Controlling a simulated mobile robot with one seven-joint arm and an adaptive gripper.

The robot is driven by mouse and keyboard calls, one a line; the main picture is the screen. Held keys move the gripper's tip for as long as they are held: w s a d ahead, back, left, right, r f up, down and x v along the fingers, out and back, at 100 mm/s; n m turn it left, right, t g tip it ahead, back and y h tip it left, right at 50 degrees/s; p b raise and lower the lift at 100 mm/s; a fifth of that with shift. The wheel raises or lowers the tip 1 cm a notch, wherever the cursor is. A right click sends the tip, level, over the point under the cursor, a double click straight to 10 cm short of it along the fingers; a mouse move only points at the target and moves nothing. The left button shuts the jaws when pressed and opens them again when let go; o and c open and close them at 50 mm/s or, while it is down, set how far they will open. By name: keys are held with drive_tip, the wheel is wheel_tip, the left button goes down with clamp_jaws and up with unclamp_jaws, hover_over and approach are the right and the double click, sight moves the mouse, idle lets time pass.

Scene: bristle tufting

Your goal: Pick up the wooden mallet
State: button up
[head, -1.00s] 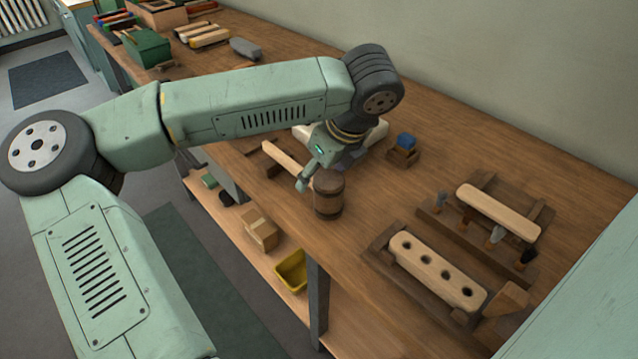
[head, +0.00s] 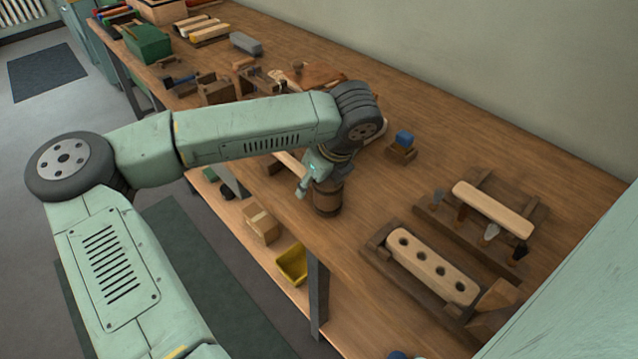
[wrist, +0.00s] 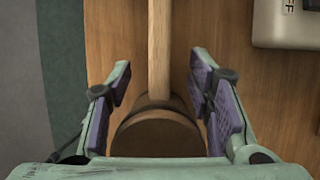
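The wooden mallet has a dark brown cylindrical head (head: 327,198) standing on the workbench near its front edge. Its pale handle (head: 290,163) reaches back to the left and is partly hidden behind my gripper. In the wrist view the mallet head (wrist: 157,131) lies between the two purple-padded fingers, with the handle (wrist: 159,50) pointing straight up the picture. My gripper (wrist: 160,95) is open, with a gap between each finger pad and the mallet. In the head view my gripper (head: 318,182) is just over the mallet head and partly covers it.
A pale drilled brush block (head: 432,266) sits in a wooden fixture at front right, with another pale block (head: 492,209) behind. A pale grey object (wrist: 287,22) shows at the wrist view's upper right.

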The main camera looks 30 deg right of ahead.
clamp_jaws()
idle(0.3)
idle(0.4)
